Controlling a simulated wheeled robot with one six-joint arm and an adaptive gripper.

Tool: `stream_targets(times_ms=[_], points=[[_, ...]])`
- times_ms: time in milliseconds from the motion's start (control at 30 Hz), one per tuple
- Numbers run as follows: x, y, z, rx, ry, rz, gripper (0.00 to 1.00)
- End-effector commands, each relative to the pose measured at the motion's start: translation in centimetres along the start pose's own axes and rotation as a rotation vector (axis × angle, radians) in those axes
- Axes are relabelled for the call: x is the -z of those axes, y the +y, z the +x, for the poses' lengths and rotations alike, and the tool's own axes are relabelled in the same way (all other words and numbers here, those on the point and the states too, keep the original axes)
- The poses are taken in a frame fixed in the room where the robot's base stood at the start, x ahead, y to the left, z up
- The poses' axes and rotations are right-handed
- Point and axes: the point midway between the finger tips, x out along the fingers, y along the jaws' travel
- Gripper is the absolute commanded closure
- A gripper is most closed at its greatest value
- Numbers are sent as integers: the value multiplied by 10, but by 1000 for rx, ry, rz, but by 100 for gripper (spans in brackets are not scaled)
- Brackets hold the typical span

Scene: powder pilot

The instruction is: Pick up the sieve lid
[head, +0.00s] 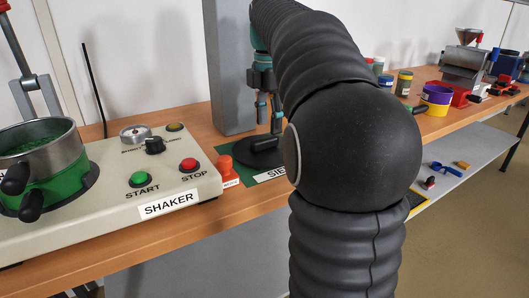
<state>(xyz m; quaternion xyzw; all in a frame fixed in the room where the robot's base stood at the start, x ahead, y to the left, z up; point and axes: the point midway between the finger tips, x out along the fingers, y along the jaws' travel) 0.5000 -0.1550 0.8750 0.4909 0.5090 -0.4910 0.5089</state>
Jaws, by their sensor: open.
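The sieve lid (255,153) is a dark round disc lying flat on a green mat (270,174) on the wooden bench. The mat bears a label starting "SIE", the rest hidden behind my arm. My gripper (269,118) points down just above the right part of the lid, with teal and dark fingers. It is open. My arm hides the lid's right edge, and I cannot tell whether the fingers touch the lid or stand around a handle.
The shaker (120,190) with a green-based sieve pan (45,165) stands at left. A grey column (230,70) rises behind the lid. Jars, a purple-yellow tub (436,98) and a hopper machine (465,60) stand at right.

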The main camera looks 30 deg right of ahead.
Motion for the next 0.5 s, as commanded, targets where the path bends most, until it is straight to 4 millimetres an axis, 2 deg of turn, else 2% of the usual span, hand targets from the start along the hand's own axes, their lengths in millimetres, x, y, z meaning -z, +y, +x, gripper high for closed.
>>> stream_targets(times_ms=[333, 500], points=[[0, 5, 41, 2, 1, 2, 48], [0, 5, 52, 0, 0, 2, 48]])
